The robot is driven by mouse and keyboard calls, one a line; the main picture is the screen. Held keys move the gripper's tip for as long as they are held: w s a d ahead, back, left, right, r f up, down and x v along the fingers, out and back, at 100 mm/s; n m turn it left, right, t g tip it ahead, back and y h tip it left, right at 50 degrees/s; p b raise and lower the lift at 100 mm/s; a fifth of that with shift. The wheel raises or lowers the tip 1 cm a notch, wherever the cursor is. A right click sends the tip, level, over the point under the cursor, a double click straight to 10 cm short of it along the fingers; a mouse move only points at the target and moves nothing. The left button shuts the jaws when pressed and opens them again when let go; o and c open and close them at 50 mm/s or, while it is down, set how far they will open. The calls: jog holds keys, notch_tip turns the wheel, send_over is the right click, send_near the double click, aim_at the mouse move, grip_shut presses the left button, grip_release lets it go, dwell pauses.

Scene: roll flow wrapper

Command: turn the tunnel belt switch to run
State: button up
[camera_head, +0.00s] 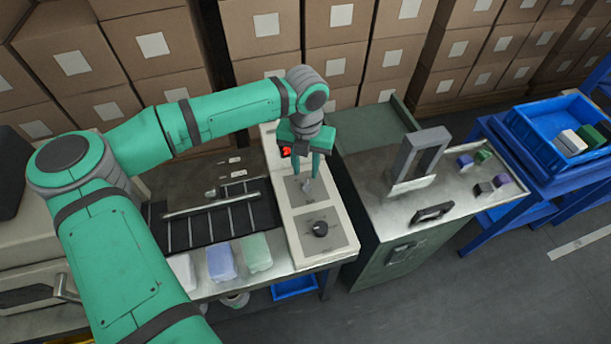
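An off-white control panel (291,213) stands in the middle, beside the dark belt. It bears a grey lever-like switch (308,185) on its upper plate and a round black knob (320,228) on its lower plate. A red button (287,151) shows at the panel's far end, partly behind my gripper. I cannot read any labels, so which control is the tunnel belt switch and its position are unclear. My gripper (307,176) points down over the grey switch, its two green fingers apart. I cannot tell whether they touch the switch.
The slatted belt (212,218) lies to the left, with wrapped packs (221,262) in front. A green cabinet (400,268) with an upright grey frame (417,153) stands close on the right. Stacked cartons (345,62) line the back. A blue rack with a blue tray (538,126) is far right.

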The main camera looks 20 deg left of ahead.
aim_at(305, 184)
notch_tip(305, 184, up, 5)
dwell(0.3)
dwell(0.4)
